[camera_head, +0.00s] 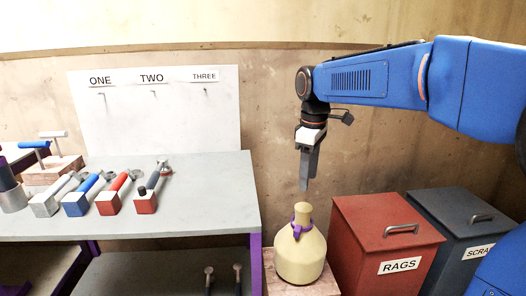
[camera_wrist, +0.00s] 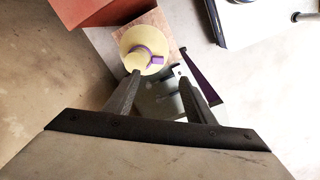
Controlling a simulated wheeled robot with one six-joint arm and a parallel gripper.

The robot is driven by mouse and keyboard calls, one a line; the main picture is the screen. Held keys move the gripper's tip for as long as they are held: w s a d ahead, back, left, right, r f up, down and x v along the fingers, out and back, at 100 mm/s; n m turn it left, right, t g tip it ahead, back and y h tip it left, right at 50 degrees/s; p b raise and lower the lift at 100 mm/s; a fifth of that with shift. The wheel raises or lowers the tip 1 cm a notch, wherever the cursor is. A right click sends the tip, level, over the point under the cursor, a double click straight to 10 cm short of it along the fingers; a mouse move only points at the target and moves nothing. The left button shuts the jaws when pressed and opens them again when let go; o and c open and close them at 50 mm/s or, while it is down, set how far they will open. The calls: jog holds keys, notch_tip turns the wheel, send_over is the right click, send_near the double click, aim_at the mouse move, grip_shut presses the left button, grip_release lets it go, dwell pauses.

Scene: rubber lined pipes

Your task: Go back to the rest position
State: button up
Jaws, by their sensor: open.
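My gripper (camera_head: 308,186) hangs from my blue arm, pointing down, above and near the neck of a cream bottle (camera_head: 301,255) with a purple collar. In the wrist view, my gripper (camera_wrist: 160,82) shows two dark fingers set apart with nothing held between them. The cream bottle (camera_wrist: 134,50) lies beyond the fingertips there, its top close to the left finger in the picture. I cannot tell the exact gap between them. The bottle stands upright on a wooden block (camera_head: 318,288).
A red RAGS bin (camera_head: 380,240) and a dark SCRAP bin (camera_head: 465,215) stand to the right. At left, a grey table (camera_head: 215,200) holds several tools on coloured blocks. A white board (camera_head: 155,125) with hooks labelled ONE, TWO, THREE is behind it.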

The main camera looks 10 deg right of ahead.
jog(key=s+d+f+m+t, duration=0.1)
jog(key=s+d+f+m, duration=0.2)
jog(key=s, duration=0.5)
jog(key=s+d+f+m+t, duration=0.2)
jog(key=s+f+m, duration=0.2)
jog(key=s, duration=0.5)
jog(key=s+d+f+m+t, duration=0.1)
jog(key=s+d+f+m, duration=0.2)
jog(key=s, duration=0.6)
notch_tip(320, 180, down, 3)
jog(key=shift+s+d+r+m, duration=0.1)
jog(key=shift+s+d+m, duration=0.1)
jog(key=shift+d+m, duration=0.3)
jog(key=shift+a, duration=0.15)
